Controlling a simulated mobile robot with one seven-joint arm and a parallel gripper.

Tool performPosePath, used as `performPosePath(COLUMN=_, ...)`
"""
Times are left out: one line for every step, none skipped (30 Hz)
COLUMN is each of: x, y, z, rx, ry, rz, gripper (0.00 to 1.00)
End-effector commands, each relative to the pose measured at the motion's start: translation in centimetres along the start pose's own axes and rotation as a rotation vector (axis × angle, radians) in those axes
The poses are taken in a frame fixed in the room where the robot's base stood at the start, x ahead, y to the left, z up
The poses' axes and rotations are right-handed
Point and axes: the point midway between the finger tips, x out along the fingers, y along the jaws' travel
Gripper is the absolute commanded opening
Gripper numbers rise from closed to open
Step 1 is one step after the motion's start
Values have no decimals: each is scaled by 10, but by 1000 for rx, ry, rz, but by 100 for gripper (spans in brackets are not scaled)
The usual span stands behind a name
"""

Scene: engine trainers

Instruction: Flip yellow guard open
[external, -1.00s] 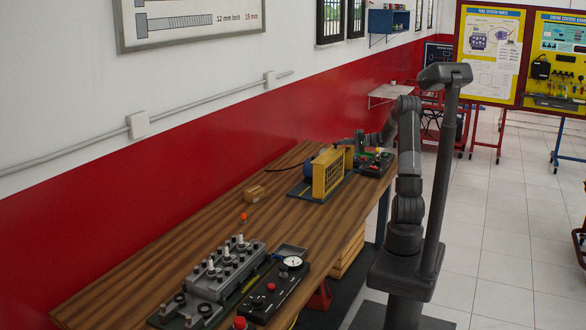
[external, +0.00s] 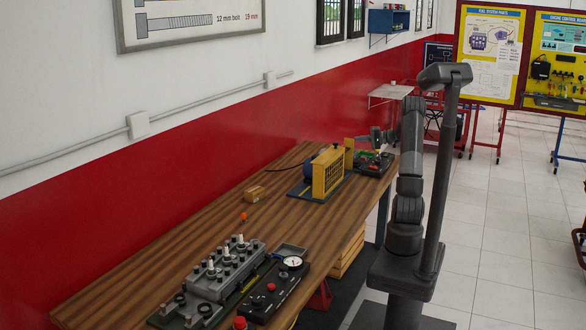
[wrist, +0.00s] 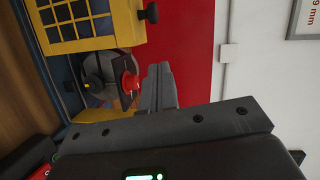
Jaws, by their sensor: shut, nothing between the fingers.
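The yellow guard (external: 327,172), with a grid of dark openings, stands upright on the machine at the far end of the bench. A plain yellow panel (external: 349,152) stands behind its right end. In the wrist view the guard's grid (wrist: 75,30) is at the upper left, with a plain yellow face (wrist: 120,22) beside it. My gripper (external: 375,135) is above the bench's far end, to the right of the yellow panel. In the wrist view its fingers (wrist: 157,88) are shut and empty, near a red knob (wrist: 131,85). I cannot tell whether they touch anything.
A dark control box (external: 373,163) with red and green parts sits right of the guard, below my gripper. A blue rounded part (external: 312,160) is behind the guard. The red wall runs behind.

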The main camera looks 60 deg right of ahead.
Motion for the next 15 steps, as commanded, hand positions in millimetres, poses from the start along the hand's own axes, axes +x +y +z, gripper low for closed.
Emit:
performPosePath(x=-11, y=0, z=-1, rx=0, ry=4, rz=2, gripper=0)
performPosePath(x=-17, y=0, z=-1, rx=0, ry=2, rz=1, gripper=0)
performPosePath(x=-23, y=0, z=0, rx=0, ry=2, rz=1, gripper=0)
performPosePath(x=-28, y=0, z=-1, rx=0, ry=3, rz=1, gripper=0)
performPosePath(x=-32, y=0, z=-1, rx=0, ry=3, rz=1, gripper=0)
performPosePath(x=-36, y=0, z=-1, rx=0, ry=2, rz=1, gripper=0)
performPosePath(x=-39, y=0, z=-1, rx=0, ry=2, rz=1, gripper=0)
performPosePath(x=-41, y=0, z=0, rx=0, ry=2, rz=1, gripper=0)
performPosePath(x=-44, y=0, z=0, rx=0, ry=1, rz=1, gripper=0)
performPosePath(x=-45, y=0, z=0, rx=0, ry=1, rz=1, gripper=0)
performPosePath(x=-46, y=0, z=0, rx=0, ry=1, rz=1, gripper=0)
performPosePath(x=-47, y=0, z=0, rx=0, ry=0, rz=1, gripper=0)
performPosePath(x=-47, y=0, z=0, rx=0, ry=0, rz=1, gripper=0)
performPosePath(x=-47, y=0, z=0, rx=0, ry=0, rz=1, gripper=0)
performPosePath(x=-47, y=0, z=0, rx=0, ry=0, rz=1, gripper=0)
